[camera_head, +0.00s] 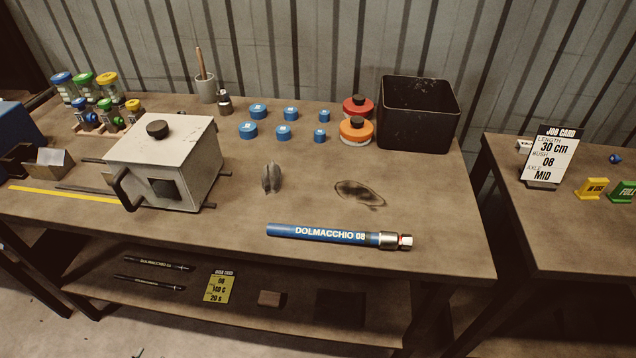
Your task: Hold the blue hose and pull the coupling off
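The blue hose (315,233), marked "DOLMACCHIO 08", lies flat near the front edge of the workbench, to the right of the middle. The metal coupling (396,241) sits at the hose's right end, with a silver collar and a reddish band near its tip. The two look joined. Neither of my grippers shows in the head view, and nothing touches the hose or coupling.
A grey boxy machine (165,160) with a handle stands to the left. A black bin (419,115) stands at the back right, near red and orange round containers (356,129) and several blue caps (283,132). The bench (310,200) around the hose is mostly clear.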

